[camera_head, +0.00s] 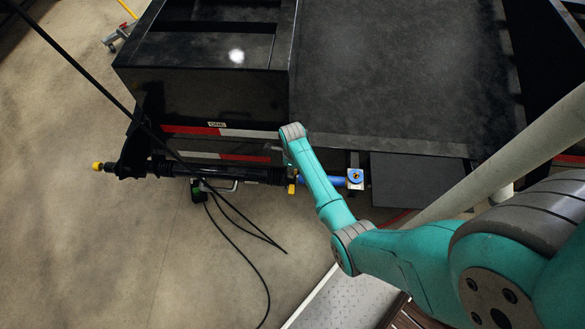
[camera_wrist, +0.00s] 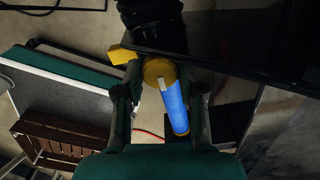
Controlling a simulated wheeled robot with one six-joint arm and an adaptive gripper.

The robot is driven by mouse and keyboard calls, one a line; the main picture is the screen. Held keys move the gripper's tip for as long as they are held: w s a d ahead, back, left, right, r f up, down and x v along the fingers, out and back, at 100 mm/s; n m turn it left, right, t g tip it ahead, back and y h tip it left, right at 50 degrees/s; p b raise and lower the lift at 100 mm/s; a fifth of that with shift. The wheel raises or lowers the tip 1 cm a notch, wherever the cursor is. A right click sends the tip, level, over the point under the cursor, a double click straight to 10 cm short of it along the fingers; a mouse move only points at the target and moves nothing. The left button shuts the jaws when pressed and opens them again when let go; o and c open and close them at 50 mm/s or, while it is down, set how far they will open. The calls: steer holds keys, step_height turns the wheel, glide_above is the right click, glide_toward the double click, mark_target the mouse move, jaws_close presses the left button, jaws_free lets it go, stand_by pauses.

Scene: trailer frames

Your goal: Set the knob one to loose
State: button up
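A small label that seems to read "ONE" (camera_head: 216,124) is on the black trailer frame. Below it runs a black bar with a yellow end (camera_head: 97,166) at the left, and a yellow piece (camera_head: 291,185) and a blue cylinder (camera_head: 325,181) at the right. In the wrist view, a round yellow knob with a pale mark (camera_wrist: 155,69) caps the blue cylinder (camera_wrist: 175,106). My gripper (camera_wrist: 161,75) has its dark fingers apart on either side of the yellow knob. I cannot tell whether they touch it.
The black trailer frame (camera_head: 400,95) fills the upper middle. Black cables (camera_head: 255,268) hang to the floor below the bar. A yellow tab (camera_wrist: 122,54) sits beside the left finger in the wrist view. Open concrete floor (camera_head: 60,250) lies to the left.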

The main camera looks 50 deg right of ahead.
steer(key=c, duration=0.4)
steer(key=shift+n, duration=2.3)
steer(key=o, duration=1.2)
steer(key=shift+c, duration=0.2)
